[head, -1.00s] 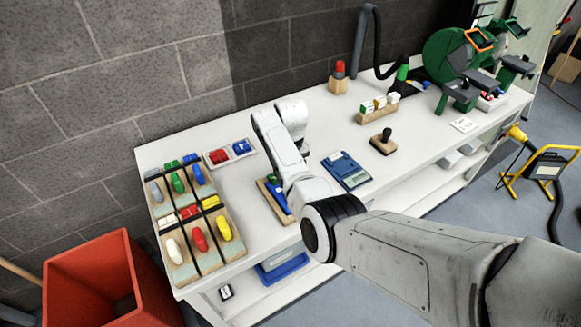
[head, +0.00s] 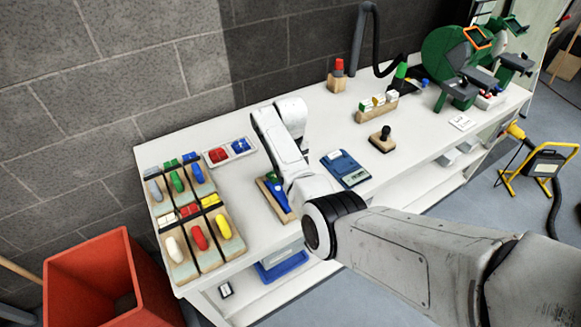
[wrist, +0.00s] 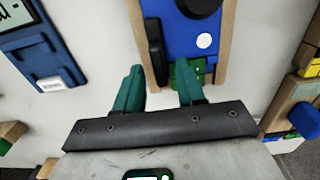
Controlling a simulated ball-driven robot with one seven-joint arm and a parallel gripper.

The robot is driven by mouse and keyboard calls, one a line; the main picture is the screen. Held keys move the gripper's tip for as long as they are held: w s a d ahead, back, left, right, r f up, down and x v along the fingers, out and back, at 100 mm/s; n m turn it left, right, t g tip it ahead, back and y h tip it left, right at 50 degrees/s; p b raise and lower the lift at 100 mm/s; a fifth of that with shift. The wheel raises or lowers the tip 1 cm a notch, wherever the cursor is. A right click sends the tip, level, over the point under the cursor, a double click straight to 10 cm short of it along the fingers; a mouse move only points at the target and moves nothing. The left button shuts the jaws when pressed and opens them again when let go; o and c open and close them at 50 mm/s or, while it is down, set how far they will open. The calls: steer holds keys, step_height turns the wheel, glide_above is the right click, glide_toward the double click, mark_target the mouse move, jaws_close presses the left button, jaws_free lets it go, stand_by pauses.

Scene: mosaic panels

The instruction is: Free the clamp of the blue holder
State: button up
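The blue holder (wrist: 205,38) lies in a wooden frame on the bench. In the wrist view it carries a dark round knob (wrist: 198,5), a white dot, a black bar (wrist: 154,50) along its left side and a green piece (wrist: 181,72) at its near end. In the head view the holder (head: 275,193) is partly covered by my arm. My gripper (wrist: 160,77) is open, its two green fingers apart. The right finger overlaps the green piece in the view; the left one is beside the frame. Contact cannot be told. My fingers are hidden in the head view.
A blue scale-like device (head: 346,169) is right of my arm. A white tray (head: 256,148) with red and blue pieces sits behind left. Wooden panels (head: 236,246) with coloured pieces fill the bench's left end. A stamp-like handle (head: 385,133) stands farther right.

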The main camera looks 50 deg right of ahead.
step_height(320, 180, up, 11)
steer(key=shift+b, duration=0.3)
stand_by(0.5)
steer(key=shift+s+f, duration=0.1)
steer(key=shift+f, duration=0.1)
